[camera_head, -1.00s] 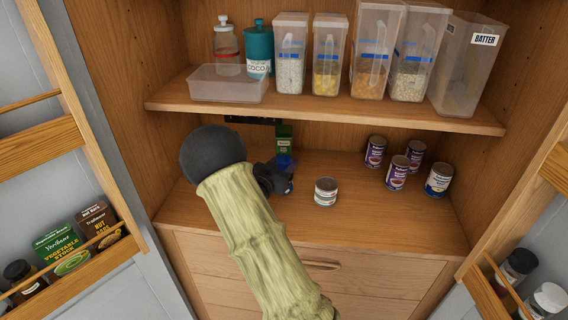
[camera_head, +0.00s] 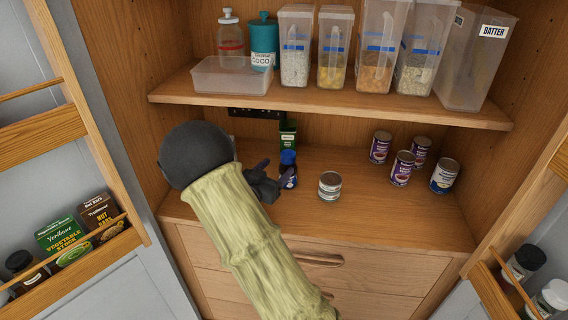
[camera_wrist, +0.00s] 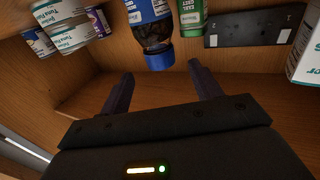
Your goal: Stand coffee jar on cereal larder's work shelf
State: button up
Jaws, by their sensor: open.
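The coffee jar (camera_head: 288,172), dark with a blue lid and blue label, stands upright on the larder's work shelf (camera_head: 390,219), left of a short can. In the wrist view, which is upside down, the jar (camera_wrist: 150,25) shows lid downward, just beyond my fingertips. My gripper (camera_head: 272,177) is open and empty, close to the left front of the jar. The wrist view shows both fingers (camera_wrist: 160,80) apart with nothing between them. My gripper and arm hide the left part of the work shelf.
The upper shelf (camera_head: 330,103) holds tubs and bottles overhead. Door racks (camera_head: 75,250) flank both sides. The shelf's front right is clear.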

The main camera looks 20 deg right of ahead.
jog(key=v, duration=0.4)
jog(key=shift+s+a, duration=0.25)
jog(key=shift+a, duration=0.1)
jog(key=a+n+y, duration=0.1)
jog(key=y, duration=0.1)
jog(key=w+f+n+y, duration=0.1)
jog(key=y, duration=0.1)
jog(key=a+f+n+y, duration=0.1)
jog(key=y, duration=0.2)
jog(key=shift+w+a+f+t, duration=0.1)
jog(key=shift+w+a+t, duration=0.1)
jog(key=shift+a+t, duration=0.1)
jog(key=s+a+n+y, duration=0.1)
jog(key=s+a+y, duration=0.1)
jog(key=s+a+f+n+g+y, duration=0.1)
jog(key=s+a+n+y, duration=0.1)
jog(key=y, duration=0.1)
jog(key=shift+s+a+g+y, duration=0.1)
jog(key=shift+a+g+y, duration=0.1)
jog(key=shift+g+y, duration=0.1)
jog(key=s+n+g+y, duration=0.2)
jog(key=s+n+g, duration=0.3)
jog(key=s, duration=1.2)
jog(key=shift+s+a+g, duration=0.35)
jog(key=shift+s+g, duration=0.05)
jog(key=shift+g, duration=0.3)
